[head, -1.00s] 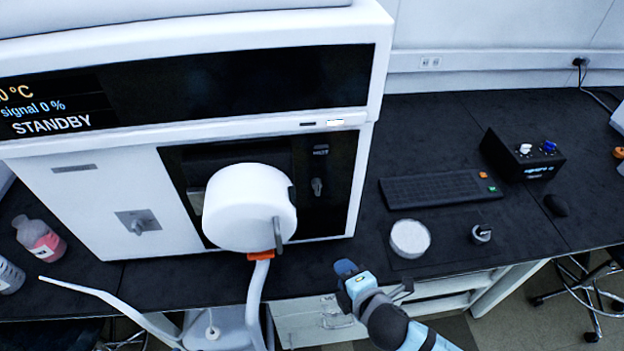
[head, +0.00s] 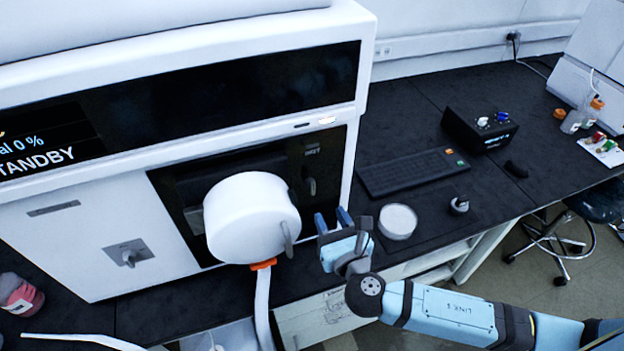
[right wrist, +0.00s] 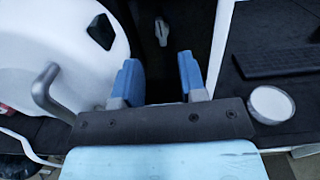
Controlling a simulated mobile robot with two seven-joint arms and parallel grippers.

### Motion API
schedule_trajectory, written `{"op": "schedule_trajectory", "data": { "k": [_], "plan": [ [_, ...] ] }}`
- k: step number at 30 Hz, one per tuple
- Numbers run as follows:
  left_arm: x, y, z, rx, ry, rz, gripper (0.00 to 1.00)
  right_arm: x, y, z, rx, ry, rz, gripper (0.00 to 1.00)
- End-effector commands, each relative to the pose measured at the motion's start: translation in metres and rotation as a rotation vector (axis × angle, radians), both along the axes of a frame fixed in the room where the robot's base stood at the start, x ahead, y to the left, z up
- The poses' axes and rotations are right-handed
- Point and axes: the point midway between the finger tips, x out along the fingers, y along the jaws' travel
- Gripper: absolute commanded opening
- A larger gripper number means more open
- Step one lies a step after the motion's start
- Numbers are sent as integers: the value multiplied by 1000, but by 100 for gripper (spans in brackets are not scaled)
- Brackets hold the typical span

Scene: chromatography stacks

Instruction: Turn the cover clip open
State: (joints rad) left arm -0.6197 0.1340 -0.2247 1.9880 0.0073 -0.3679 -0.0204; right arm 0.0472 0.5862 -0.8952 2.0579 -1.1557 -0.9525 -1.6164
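A white round cover (head: 248,218) sticks out from the dark front panel of the white instrument (head: 90,225). A grey lever-like clip (head: 287,238) hangs at its right edge; it also shows in the right wrist view (right wrist: 48,92). An orange part (head: 263,264) sits under the cover, with a white tube below it. My right gripper (head: 333,219) is open and empty, just right of the cover and apart from the clip. In the right wrist view its two blue fingers (right wrist: 160,80) are spread, with the clip to their left. My left gripper is out of view.
A small grey latch (head: 311,186) is on the dark panel behind my right gripper. A white round dish (head: 397,221), a keyboard (head: 413,172) and a black control box (head: 480,130) stand on the black bench to the right. A pink bottle (head: 18,295) is at far left.

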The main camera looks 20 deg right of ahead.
Motion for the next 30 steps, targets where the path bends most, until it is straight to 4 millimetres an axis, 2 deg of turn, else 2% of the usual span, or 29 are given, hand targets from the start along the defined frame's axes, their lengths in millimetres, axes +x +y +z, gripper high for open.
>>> {"op": "schedule_trajectory", "data": {
  "k": [1, 9, 15, 21, 29, 30],
  "plan": [
    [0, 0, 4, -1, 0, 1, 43, 12, 0, 3, 0, -2, -2, 38],
    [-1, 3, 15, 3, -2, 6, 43, 70, 3, 3, 1, -1, 0, 38],
    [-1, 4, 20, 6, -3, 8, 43, 100, 4, 1, 3, 2, 1, 38],
    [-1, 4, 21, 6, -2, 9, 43, 112, 4, 0, 3, 2, 0, 38],
    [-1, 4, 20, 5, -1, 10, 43, 113, 4, 0, 4, 3, 1, 38],
    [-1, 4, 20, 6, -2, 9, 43, 113, 4, 0, 4, 3, 1, 31]
  ]
}}
